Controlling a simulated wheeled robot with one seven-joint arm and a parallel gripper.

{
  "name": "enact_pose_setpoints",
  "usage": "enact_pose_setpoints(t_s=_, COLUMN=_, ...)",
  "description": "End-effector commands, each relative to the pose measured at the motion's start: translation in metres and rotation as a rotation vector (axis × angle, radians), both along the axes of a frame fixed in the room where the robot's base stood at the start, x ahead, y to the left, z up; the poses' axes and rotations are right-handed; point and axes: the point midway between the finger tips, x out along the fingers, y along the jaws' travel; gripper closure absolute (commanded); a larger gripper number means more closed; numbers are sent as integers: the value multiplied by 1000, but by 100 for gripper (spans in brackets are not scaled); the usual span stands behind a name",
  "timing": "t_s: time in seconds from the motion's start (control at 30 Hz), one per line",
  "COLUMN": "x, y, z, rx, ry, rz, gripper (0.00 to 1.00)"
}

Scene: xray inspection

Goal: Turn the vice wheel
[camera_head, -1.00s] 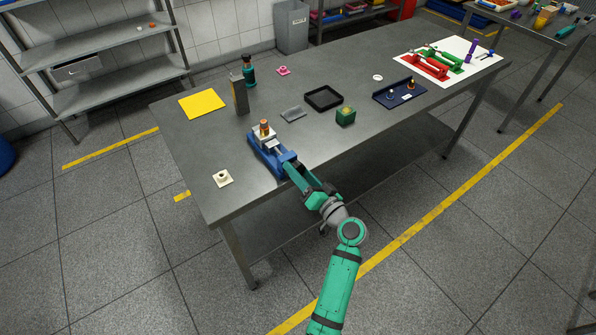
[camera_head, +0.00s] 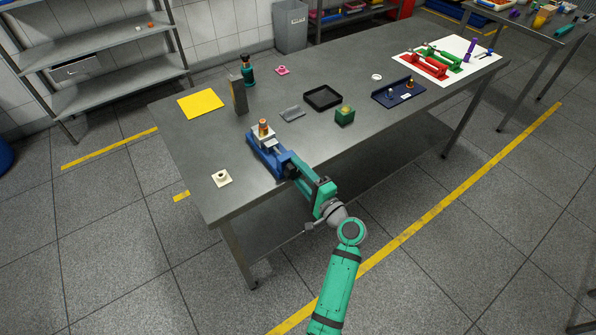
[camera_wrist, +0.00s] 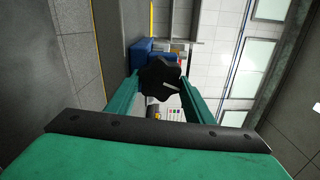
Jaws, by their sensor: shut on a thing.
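The blue vice (camera_head: 268,155) stands at the near edge of the grey table, with a light block and an orange-topped cylinder (camera_head: 263,127) at its jaws. The vice wheel (camera_wrist: 161,78) is a black lobed knob in the wrist view, in front of the blue vice body (camera_wrist: 141,52). My gripper (camera_head: 291,171) reaches the wheel end of the vice from the table's front. In the wrist view my gripper's green fingers (camera_wrist: 157,91) are on either side of the wheel and shut on it. The wheel is mostly hidden in the head view.
A cream square piece (camera_head: 222,178) lies left of the vice. A grey upright block (camera_head: 238,95), a green cube (camera_head: 344,115), a black tray (camera_head: 323,98) and a yellow sheet (camera_head: 201,103) are farther back.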

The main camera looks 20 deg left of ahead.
Motion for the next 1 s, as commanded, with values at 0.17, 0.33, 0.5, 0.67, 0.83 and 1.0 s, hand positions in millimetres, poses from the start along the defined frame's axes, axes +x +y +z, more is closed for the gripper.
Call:
enact_pose_setpoints(t_s=0.17, x=1, y=0, z=0, rx=99, ry=123, rz=-2, gripper=75)
enact_pose_setpoints(t_s=0.33, x=0, y=0, z=-1, rx=181, ry=228, rz=-1, gripper=75)
enact_pose_setpoints(t_s=0.5, x=0, y=0, z=-2, rx=243, ry=307, rz=-2, gripper=75)
enact_pose_setpoints(t_s=0.67, x=0, y=0, z=-2, rx=282, ry=357, rz=-2, gripper=75)
enact_pose_setpoints(t_s=0.83, x=0, y=0, z=-2, rx=303, ry=385, rz=-2, gripper=75)
enact_pose_setpoints(t_s=1.0, x=0, y=-1, z=-3, rx=310, ry=395, rz=-2, gripper=75)
